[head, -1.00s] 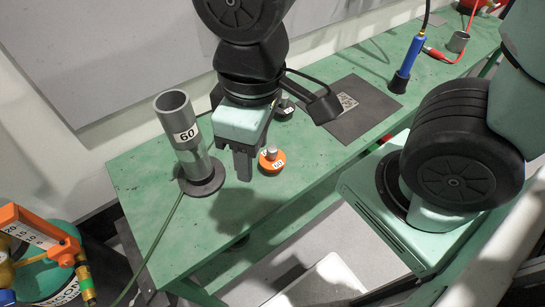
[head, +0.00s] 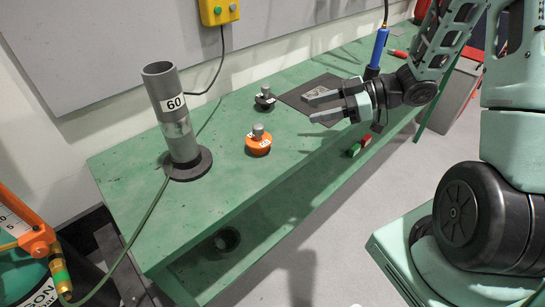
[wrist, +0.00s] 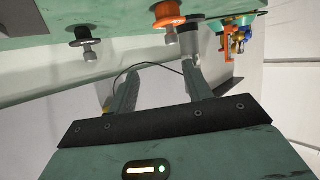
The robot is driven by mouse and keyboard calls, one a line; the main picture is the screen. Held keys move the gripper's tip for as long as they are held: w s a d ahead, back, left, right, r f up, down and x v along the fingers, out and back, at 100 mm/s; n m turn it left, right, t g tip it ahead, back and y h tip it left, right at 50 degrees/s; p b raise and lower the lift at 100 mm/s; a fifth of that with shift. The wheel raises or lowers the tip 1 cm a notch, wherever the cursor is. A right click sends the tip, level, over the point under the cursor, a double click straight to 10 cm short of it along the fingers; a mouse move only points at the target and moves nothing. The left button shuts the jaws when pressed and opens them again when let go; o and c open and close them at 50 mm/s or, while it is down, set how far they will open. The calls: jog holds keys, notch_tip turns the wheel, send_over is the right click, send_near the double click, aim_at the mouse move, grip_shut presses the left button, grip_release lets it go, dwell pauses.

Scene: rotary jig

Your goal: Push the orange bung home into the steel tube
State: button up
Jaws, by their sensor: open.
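The orange bung (head: 259,147) with a grey knob stands upright on the green bench, right of the steel tube. It also shows at the top of the wrist view (wrist: 167,15). The steel tube (head: 177,130) stands upright on a round dark base at the bench's left part, with an open top and a label reading 60. My gripper (head: 311,107) is open and empty, lying level to the right of the bung and apart from it, its fingers pointing left. Both fingers show in the wrist view (wrist: 160,72).
A black bung (head: 265,98) with a grey knob stands behind the orange one. A dark mat (head: 290,97) lies under my gripper's side. A green hose (head: 135,235) runs from the tube's base. A blue tool (head: 378,48) stands farther right. The bench front between tube and bung is clear.

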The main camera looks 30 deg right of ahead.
jog(key=s, duration=0.2)
send_near(258, 126)
jog(key=shift+y, duration=0.4)
jog(key=w+a+f, duration=0.1)
jog(key=w+a+f+p, duration=0.1)
jog(key=a, duration=0.1)
jog(key=shift+w+a+f, duration=0.1)
jog(key=shift+w+f, duration=0.2)
jog(key=shift+f, duration=0.1)
jog(key=shift+p+x, duration=0.45)
jog(key=shift+x, duration=2.3)
jog(key=shift+s+a, duration=0.1)
jog(key=shift+s, duration=0.05)
grip_shut()
